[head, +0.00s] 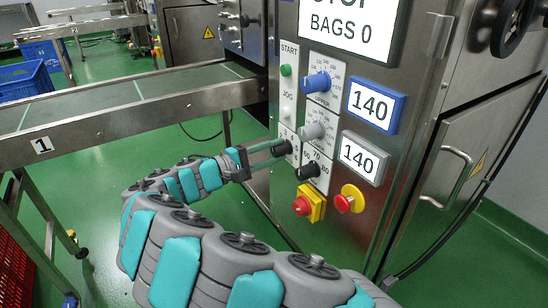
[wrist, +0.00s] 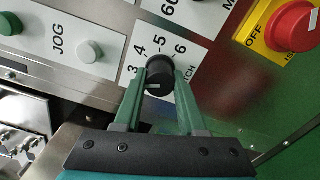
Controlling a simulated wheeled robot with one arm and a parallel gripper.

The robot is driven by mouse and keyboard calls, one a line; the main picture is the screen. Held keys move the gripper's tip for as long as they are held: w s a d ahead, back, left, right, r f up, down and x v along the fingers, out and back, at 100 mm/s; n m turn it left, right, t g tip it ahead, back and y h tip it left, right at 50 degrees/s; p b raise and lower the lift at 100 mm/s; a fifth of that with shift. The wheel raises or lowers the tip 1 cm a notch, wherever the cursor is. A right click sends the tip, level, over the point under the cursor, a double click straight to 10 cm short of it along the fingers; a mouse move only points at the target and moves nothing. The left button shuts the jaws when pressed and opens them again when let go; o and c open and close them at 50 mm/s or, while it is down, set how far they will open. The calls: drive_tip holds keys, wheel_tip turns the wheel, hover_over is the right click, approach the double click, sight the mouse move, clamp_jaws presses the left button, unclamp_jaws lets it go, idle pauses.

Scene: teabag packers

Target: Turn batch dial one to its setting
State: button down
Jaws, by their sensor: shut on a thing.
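The batch dial is a small black knob (wrist: 160,70) on a white plate with the numbers 3, 4, 5 and 6 around it. My gripper (wrist: 159,90) is shut on it, one green finger on each side. A pale mark shows on the knob's near edge in the wrist view. In the head view my gripper (head: 278,148) reaches the lower left of the control panel (head: 290,100), and its fingertips largely hide the dial. Part of the label beside the dial is hidden, with "CH" readable.
A conveyor marked 1 (head: 110,125) runs left.

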drive_tip(key=shift+f, duration=0.1)
idle(0.4)
drive_tip(key=shift+c, duration=2.4)
unclamp_jaws()
drive_tip(key=shift+a, duration=0.1)
drive_tip(key=p+v, duration=0.1)
drive_tip(key=v, duration=0.6)
drive_tip(key=shift+s+a, duration=0.25)
